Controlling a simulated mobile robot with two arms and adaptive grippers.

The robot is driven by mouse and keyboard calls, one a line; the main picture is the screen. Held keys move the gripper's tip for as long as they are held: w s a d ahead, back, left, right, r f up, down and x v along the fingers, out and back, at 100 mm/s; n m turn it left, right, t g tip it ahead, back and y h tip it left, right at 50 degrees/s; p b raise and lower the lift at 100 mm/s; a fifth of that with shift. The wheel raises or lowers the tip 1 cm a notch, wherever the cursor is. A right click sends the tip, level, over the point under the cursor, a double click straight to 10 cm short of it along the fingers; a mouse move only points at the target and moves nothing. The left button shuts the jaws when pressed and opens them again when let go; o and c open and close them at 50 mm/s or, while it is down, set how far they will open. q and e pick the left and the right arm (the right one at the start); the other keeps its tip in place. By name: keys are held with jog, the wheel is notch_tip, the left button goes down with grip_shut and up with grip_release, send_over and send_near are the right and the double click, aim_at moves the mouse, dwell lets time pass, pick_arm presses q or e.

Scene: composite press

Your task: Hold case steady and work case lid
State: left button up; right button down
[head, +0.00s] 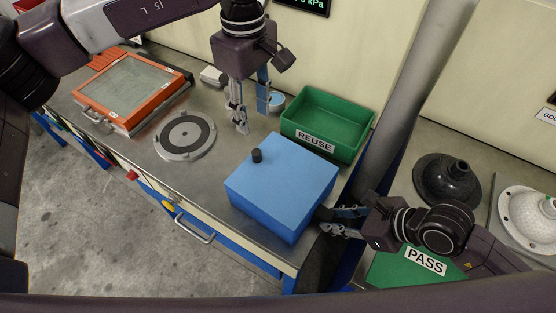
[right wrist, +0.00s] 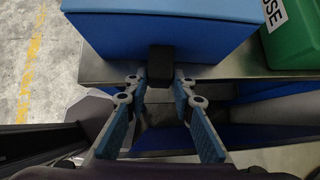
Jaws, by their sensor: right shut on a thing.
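The case is a closed blue box (head: 270,200) on the bench, its lid (head: 285,172) seated on top. A small black knob (head: 257,155) stands on the lid near its far left side. My right gripper (head: 328,221) is at the case's right side. In the right wrist view, the right gripper (right wrist: 160,78) is shut on a black side handle (right wrist: 160,62) of the case (right wrist: 165,35). My left gripper (head: 250,110) hangs above the bench behind the case, pointing down, fingers apart and empty. It is clear of the knob.
A green REUSE bin (head: 325,122) stands behind the case. A round grey plate (head: 185,135) and an orange-framed press (head: 130,92) lie to the left. A grey post (head: 405,90) rises right of the bin. A green PASS surface (head: 400,268) is at the right.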

jog(key=c, duration=1.6)
grip_release()
jog(key=shift+s+d+r, duration=0.65)
jog(key=shift+s+d, duration=0.95)
jog(key=shift+d, duration=0.4)
jog(key=shift+s+d+r, duration=0.65)
jog(key=shift+s+d, duration=0.9)
jog(key=shift+d, duration=0.4)
jog(key=shift+s+d+r, duration=0.65)
jog(key=shift+s+d, duration=0.95)
jog(key=shift+d, duration=0.4)
jog(key=shift+r, duration=0.1)
